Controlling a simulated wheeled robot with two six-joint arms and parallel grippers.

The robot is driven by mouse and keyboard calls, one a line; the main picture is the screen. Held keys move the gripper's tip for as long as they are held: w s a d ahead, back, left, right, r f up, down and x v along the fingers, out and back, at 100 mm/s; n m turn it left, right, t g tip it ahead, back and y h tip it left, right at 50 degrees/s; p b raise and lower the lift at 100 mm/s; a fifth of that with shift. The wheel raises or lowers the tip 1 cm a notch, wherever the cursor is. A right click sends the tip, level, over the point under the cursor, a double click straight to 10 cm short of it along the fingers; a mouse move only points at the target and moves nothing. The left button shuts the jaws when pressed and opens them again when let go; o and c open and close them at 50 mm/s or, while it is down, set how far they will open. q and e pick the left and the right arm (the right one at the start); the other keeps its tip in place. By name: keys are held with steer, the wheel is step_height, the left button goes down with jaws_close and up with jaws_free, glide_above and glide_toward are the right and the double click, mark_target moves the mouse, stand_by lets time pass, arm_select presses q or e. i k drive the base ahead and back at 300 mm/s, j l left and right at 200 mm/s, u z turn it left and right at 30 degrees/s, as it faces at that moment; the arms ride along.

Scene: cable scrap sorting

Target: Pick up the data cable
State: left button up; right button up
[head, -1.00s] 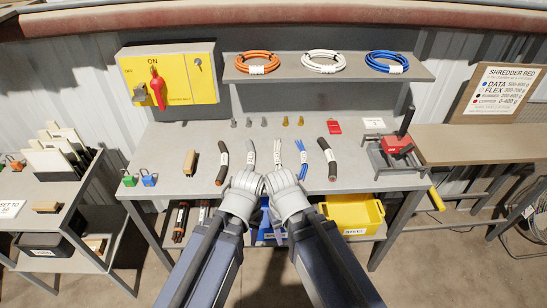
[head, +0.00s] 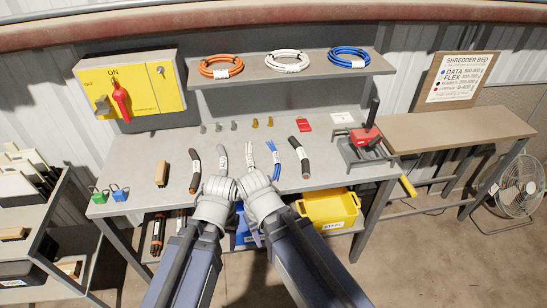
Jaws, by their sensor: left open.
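A short blue cable piece (head: 300,153) with a white label lies towards the right end of the row of cable pieces on the grey bench. A coiled blue cable (head: 350,58) with a white tag lies on the shelf above. I cannot tell which one is the data cable. My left gripper (head: 216,187) is open at the front of the bench, left of the blue piece. My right gripper (head: 256,181) is beside it, nearer to the blue piece. The fingertips of both are largely hidden behind my wrists, and I see nothing held.
Orange (head: 221,67) and white (head: 291,62) coils share the shelf. Several black and grey pieces lie in the row. A red-topped clamp device (head: 366,138) stands at the bench's right. A yellow bin (head: 330,207) sits below. The side table (head: 450,131) is bare.

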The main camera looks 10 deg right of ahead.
mark_target(276, 159)
steer(key=i+j, duration=0.1)
steer(key=j, duration=0.45)
steer(key=i+j, duration=0.1)
steer(key=j, duration=0.45)
steer(key=i+j, duration=0.1)
steer(key=j, duration=0.45)
steer(key=z, duration=1.75)
